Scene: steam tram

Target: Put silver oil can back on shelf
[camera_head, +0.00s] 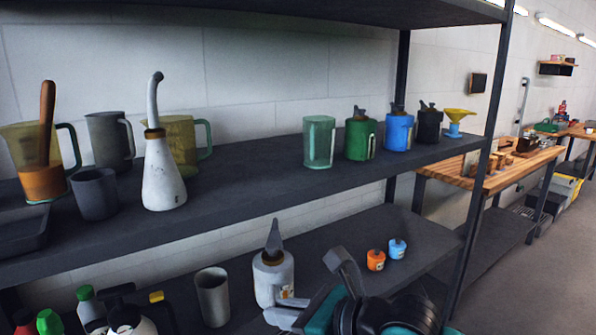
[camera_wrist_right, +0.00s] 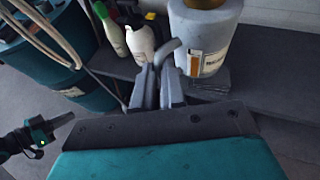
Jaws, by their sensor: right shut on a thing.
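My right gripper (camera_head: 342,266) is low in the head view, in front of the lower shelf (camera_head: 420,238). In the right wrist view its fingers (camera_wrist_right: 160,76) are shut around a thin grey bent piece (camera_wrist_right: 169,47) that looks like the spout of the silver oil can. The rest of that can is hidden. A white long-necked can (camera_head: 163,178) stands upright on the upper shelf (camera_head: 245,172). A black part with a green light, probably my left gripper (camera_wrist_right: 42,137), shows at the left of the wrist view; its fingers are unclear.
A white canister with a grey cone (camera_head: 272,275) stands close left of my right gripper, beside a grey cup (camera_head: 212,297). Small orange (camera_head: 376,260) and blue (camera_head: 397,249) cans stand behind. The upper shelf has bare room between the long-necked can and the green glass mug (camera_head: 319,142).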

